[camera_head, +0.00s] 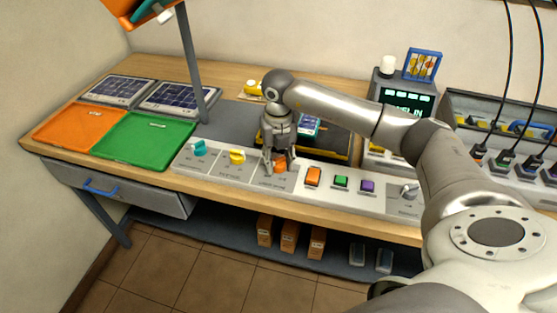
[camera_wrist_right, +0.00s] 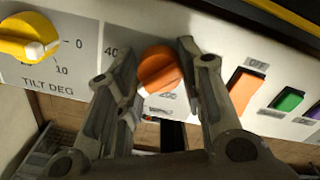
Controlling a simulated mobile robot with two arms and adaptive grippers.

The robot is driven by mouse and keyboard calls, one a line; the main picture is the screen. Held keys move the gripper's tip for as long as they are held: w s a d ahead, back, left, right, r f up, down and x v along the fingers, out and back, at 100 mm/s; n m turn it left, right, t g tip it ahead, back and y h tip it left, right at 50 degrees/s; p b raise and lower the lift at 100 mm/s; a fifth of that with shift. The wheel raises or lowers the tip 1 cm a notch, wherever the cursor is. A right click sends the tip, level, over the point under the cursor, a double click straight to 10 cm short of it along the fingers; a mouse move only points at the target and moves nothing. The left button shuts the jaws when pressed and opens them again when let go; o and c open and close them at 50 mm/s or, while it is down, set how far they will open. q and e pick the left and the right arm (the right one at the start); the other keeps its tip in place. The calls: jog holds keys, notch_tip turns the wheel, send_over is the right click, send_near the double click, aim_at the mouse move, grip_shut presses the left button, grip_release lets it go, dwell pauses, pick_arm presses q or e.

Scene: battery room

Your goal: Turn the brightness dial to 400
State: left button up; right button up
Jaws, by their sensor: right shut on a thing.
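The orange dial (camera_head: 280,163) sits on the pale control panel (camera_head: 330,197); its name label is too small or hidden to read. In the right wrist view the orange dial (camera_wrist_right: 160,70) has a pale tip at its lower left. A partly hidden "40" shows to its left and "200" below it. My right gripper (camera_head: 279,160) comes down over the dial, its fingers (camera_wrist_right: 160,62) on either side, shut on it. My left gripper is not in view.
A yellow dial (camera_head: 237,156) marked "TILT DEG" and a teal dial (camera_head: 199,148) lie left of the orange one. Orange (camera_head: 313,177), green (camera_head: 341,182) and purple (camera_head: 367,186) switches lie close on its right. A lamp post (camera_head: 190,60) stands behind the panel.

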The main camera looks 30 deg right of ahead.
aim_at(279, 159)
jog(key=m, duration=0.4)
jog(key=shift+r+m, duration=0.1)
jog(key=shift+m, duration=0.2)
jog(key=m, duration=0.5)
jog(key=shift+m, duration=0.3)
jog(key=o, duration=1.1)
jog(key=shift+c, duration=0.2)
notch_tip(279, 159, up, 12)
dwell(0.3)
